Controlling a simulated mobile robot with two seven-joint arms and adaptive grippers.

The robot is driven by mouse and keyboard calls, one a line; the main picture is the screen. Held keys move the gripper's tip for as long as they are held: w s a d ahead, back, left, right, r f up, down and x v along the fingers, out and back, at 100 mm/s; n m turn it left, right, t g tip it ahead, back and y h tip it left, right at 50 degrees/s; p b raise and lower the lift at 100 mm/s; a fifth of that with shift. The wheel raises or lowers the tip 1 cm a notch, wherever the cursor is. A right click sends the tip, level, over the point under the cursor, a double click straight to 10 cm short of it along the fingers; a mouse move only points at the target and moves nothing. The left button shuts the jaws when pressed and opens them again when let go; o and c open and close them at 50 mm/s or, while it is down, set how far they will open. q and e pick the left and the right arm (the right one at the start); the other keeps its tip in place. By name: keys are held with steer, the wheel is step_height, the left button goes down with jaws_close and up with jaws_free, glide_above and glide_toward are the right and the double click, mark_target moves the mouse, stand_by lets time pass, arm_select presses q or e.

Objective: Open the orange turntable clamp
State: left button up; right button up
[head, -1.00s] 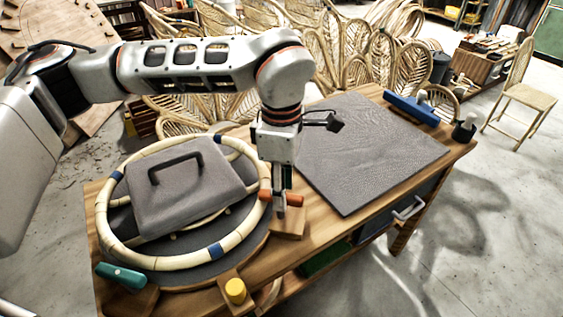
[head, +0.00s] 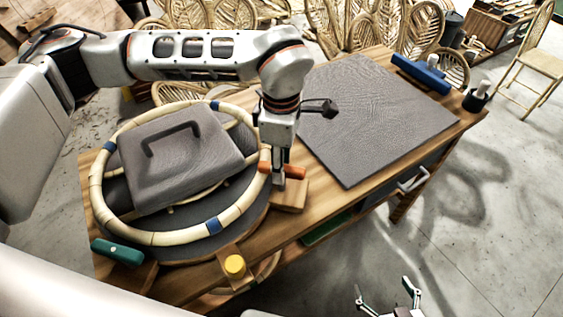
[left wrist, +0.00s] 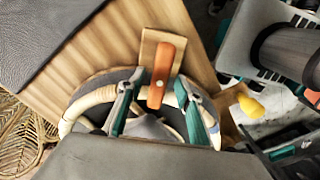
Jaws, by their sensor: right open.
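The orange clamp handle (head: 295,172) sits on a small wooden block (head: 292,198) at the right edge of the turntable (head: 192,216). My left gripper (head: 279,184) points down at this clamp and hides part of it. In the left wrist view the orange handle (left wrist: 165,58) lies between the two spread fingers of my left gripper (left wrist: 160,88), with narrow gaps beside it. A pale rattan ring (head: 108,230) with blue bands lies around the turntable. My right gripper (head: 388,297) is open and empty at the bottom edge, beyond the table's front.
A grey slab with a handle (head: 190,170) rests inside the ring. A green clamp handle (head: 117,252) and a yellow knob (head: 235,266) are at the turntable's near side. A dark mat (head: 375,115) covers the table's right part. A blue tool (head: 422,73) lies behind it.

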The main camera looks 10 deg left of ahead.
arm_select(q)
steer(key=shift+f, duration=0.1)
jaws_close()
steer(key=shift+n, duration=0.3)
steer(key=n, duration=0.3)
steer(key=shift+n+p, duration=0.3)
steer(key=shift+p, duration=0.1)
steer(key=n, duration=0.9)
steer(key=shift+n, duration=0.4)
steer(key=shift+w+n+p, duration=0.1)
steer(key=shift+n+p, duration=0.2)
steer(key=shift+n, duration=1.7)
